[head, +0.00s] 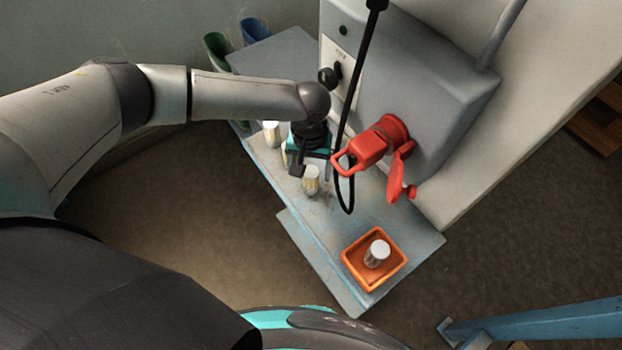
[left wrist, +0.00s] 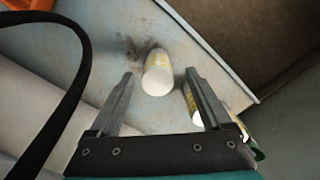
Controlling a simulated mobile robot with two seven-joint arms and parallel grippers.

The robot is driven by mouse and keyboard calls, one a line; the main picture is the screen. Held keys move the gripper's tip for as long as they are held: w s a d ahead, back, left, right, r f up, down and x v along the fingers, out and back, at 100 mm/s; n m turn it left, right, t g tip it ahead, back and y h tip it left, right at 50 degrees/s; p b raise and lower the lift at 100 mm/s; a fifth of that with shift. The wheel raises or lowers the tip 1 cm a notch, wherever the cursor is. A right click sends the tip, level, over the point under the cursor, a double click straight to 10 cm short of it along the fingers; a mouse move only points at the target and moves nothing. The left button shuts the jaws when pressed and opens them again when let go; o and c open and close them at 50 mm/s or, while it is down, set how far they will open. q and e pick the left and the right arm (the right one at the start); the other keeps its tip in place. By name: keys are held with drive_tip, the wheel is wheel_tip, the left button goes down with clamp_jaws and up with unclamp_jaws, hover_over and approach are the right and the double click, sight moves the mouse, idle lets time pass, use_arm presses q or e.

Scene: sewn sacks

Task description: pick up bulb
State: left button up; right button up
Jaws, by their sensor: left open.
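A bulb (head: 311,180), a pale rounded cylinder with yellowish marking, stands on the bench shelf just in front of my left gripper (head: 306,168). In the left wrist view this bulb (left wrist: 157,74) shows between and slightly beyond the two fingertips, with gaps on both sides. My left gripper is open and empty. A second bulb (head: 271,133) stands farther back on the shelf. Another one (head: 285,155) is mostly hidden by the gripper. In the left wrist view a similar bulb (left wrist: 194,108) is partly hidden behind the right finger. My right gripper is not in view.
An orange tray (head: 349,258) at the shelf's near end holds a pale cylinder (head: 377,252). A grey machine box (head: 420,90) with a red clamp-like part (head: 365,150) stands right of the gripper. A black cable (head: 343,130) hangs close beside it. Green and blue bins (head: 217,52) stand behind.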

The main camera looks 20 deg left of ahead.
use_arm(q)
wheel_tip(320, 180, down, 4)
drive_tip(key=shift+d+r, duration=0.1)
drive_tip(key=shift+r, duration=0.1)
clamp_jaws()
idle(0.6)
